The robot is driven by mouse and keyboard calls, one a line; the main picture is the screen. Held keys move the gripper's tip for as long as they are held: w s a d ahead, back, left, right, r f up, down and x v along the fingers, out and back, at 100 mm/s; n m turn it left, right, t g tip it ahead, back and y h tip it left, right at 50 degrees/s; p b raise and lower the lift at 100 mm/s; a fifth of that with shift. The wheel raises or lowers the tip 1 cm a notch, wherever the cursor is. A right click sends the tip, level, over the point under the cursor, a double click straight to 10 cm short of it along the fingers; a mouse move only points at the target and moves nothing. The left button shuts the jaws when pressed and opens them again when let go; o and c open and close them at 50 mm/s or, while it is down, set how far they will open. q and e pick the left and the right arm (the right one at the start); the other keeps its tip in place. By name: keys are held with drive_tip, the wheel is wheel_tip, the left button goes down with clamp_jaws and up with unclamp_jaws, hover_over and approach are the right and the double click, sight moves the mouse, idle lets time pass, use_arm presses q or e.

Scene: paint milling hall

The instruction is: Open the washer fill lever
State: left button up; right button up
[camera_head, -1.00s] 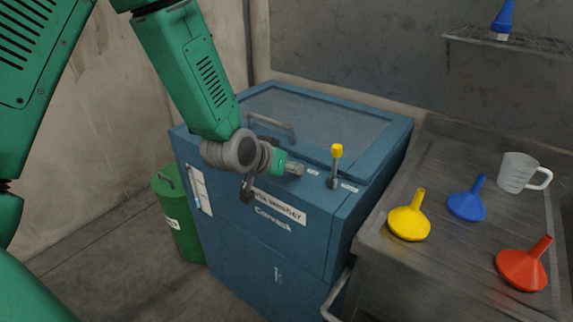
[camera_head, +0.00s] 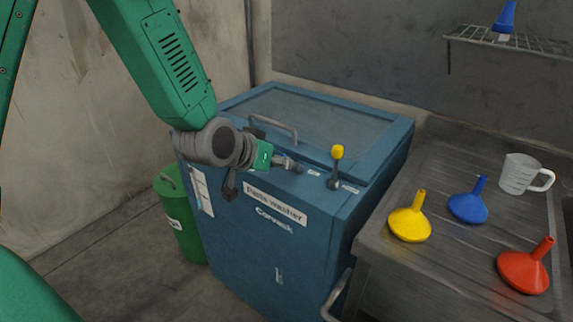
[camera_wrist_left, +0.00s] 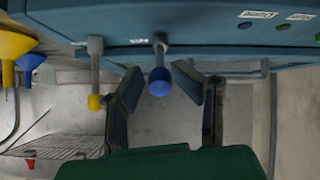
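The blue paint washer (camera_head: 330,255) stands in the middle of the head view. On its top front edge a lever with a yellow knob (camera_head: 337,152) stands upright. My left gripper (camera_head: 284,162) is left of it, over the same edge. In the left wrist view a second lever with a blue knob (camera_wrist_left: 160,82) lies between the fingertips of my left gripper (camera_wrist_left: 160,80), which are apart with gaps on both sides. The yellow-knobbed lever also shows in the wrist view (camera_wrist_left: 95,75), outside the fingers. The small lever labels are not readable. My right gripper is out of view.
A metal counter (camera_head: 375,245) at the right holds a yellow funnel (camera_head: 410,222), a blue funnel (camera_head: 468,206), a red funnel (camera_head: 524,271) and a measuring jug (camera_head: 519,175). A lid handle (camera_head: 275,128) rises behind my gripper. A green drum (camera_head: 180,225) stands left of the washer.

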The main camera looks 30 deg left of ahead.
use_arm(q)
drive_tip(key=shift+v, duration=0.9)
drive_tip(key=shift+a, duration=0.1)
drive_tip(key=c, duration=0.6)
drive_tip(key=r+p, duration=0.3)
drive_tip(key=r, duration=0.1)
drive_tip(key=a+r+g+p, duration=0.1)
drive_tip(key=r+p, duration=0.3)
drive_tip(key=r+g+p, duration=0.1)
drive_tip(key=r+p, duration=0.3)
drive_tip(key=r, duration=0.1)
drive_tip(key=shift+s+a+m, duration=0.15)
drive_tip(key=shift+a+m, duration=0.15)
clamp_jaws()
drive_tip(key=shift+w+d+f, duration=0.25)
drive_tip(key=shift+w+f, duration=0.45)
drive_tip(key=shift+f, duration=1.15)
drive_tip(key=shift+w+d+f, duration=0.2)
drive_tip(key=shift+w+f, duration=0.5)
drive_tip(key=shift+f, duration=1.2)
drive_tip(key=shift+w+d+f, duration=0.25)
drive_tip(key=shift+w+f, duration=0.45)
drive_tip(key=shift+f, duration=1.15)
